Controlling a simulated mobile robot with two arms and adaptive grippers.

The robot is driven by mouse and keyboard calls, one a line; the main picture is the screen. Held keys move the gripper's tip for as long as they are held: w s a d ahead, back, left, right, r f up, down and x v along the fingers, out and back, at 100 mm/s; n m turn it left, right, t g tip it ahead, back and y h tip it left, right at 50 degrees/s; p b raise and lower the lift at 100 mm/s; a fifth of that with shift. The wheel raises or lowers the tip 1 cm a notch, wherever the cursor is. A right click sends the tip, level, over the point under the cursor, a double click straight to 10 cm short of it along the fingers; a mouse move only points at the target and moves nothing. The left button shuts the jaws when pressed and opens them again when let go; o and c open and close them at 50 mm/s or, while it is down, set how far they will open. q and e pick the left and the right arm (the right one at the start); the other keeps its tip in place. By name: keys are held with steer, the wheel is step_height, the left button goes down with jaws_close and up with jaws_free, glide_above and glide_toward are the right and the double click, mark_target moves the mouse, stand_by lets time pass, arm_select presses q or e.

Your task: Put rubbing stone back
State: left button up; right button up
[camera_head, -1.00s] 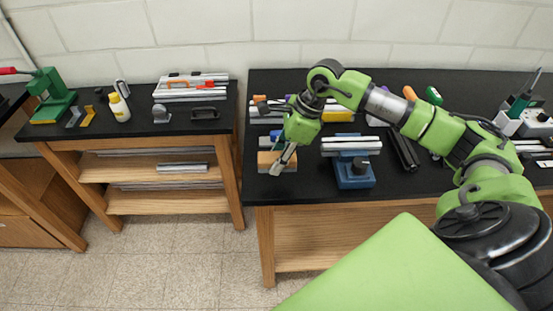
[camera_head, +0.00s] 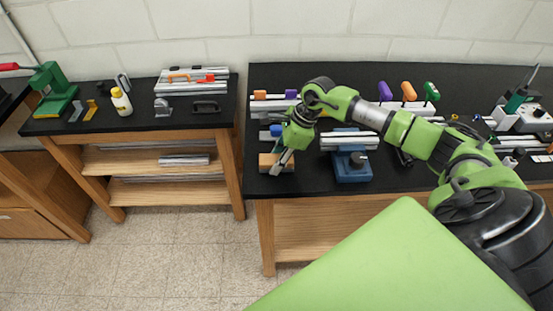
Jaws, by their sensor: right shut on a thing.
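My right gripper (camera_head: 281,162) points down at the left front of the right-hand bench. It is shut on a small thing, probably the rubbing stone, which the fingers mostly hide. A light wooden block (camera_head: 267,160) lies on the bench right at the fingertips, partly behind them. I cannot tell whether the held thing touches the block. My left gripper is not in view.
A blue fixture (camera_head: 352,168) with silver extrusions (camera_head: 350,142) stands close to the right of my gripper. Purple, orange (camera_head: 409,91) and green handles stand at the back. The left bench (camera_head: 140,128) holds a yellow-white bottle (camera_head: 121,102) and extrusions.

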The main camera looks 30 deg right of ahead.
steer(key=shift+s+f+b, duration=0.1)
steer(key=shift+f+b, duration=0.4)
steer(key=o, duration=1.1)
steer(key=shift+s, duration=0.1)
steer(key=shift+c, duration=0.2)
steer(key=shift+f, duration=0.1)
